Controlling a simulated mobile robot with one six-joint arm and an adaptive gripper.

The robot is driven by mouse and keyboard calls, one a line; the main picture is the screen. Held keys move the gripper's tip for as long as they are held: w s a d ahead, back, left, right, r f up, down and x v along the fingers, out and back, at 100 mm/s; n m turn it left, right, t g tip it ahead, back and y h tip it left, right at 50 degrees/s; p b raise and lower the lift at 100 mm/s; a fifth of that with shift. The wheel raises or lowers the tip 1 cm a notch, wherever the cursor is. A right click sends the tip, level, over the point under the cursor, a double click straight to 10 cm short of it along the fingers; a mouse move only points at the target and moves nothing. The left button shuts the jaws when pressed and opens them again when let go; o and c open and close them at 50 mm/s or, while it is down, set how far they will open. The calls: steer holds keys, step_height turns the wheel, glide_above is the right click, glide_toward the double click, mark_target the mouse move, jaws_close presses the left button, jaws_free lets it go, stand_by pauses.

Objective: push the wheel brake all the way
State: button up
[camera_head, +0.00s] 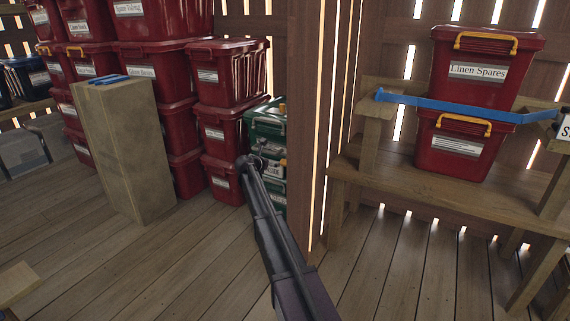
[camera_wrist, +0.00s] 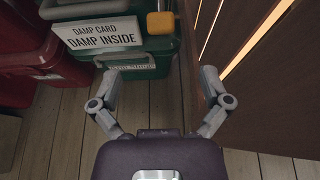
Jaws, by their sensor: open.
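I cannot make out a wheel brake or a wheel in either view. My gripper (camera_wrist: 160,73) is open and empty in the wrist view, its two fingers spread apart. In the head view my gripper (camera_head: 257,156) is small and dark in front of the stacked green bins (camera_head: 268,122). In the wrist view a green bin (camera_wrist: 150,62) with a "DAMP CARD DAMP INSIDE" label and a yellow latch lies just beyond the fingertips. I cannot tell whether the fingers touch it.
A wooden post (camera_head: 306,110) stands right of the green bins. Red bins (camera_head: 228,75) are stacked to the left, behind a wooden block (camera_head: 125,150). At right, a blue bar (camera_head: 450,104) crosses before red bins on a wooden shelf (camera_head: 440,185).

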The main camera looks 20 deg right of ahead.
mark_target(285, 160)
steer(key=b+x, duration=0.4)
steer(key=x, duration=0.8)
steer(key=shift+f+b, duration=0.2)
steer(key=shift+b, duration=0.2)
steer(key=shift+x, duration=0.85)
steer(key=c, duration=1.2)
steer(key=shift+o, duration=0.2)
steer(key=shift+d+r, duration=0.1)
steer(key=shift+d, duration=0.05)
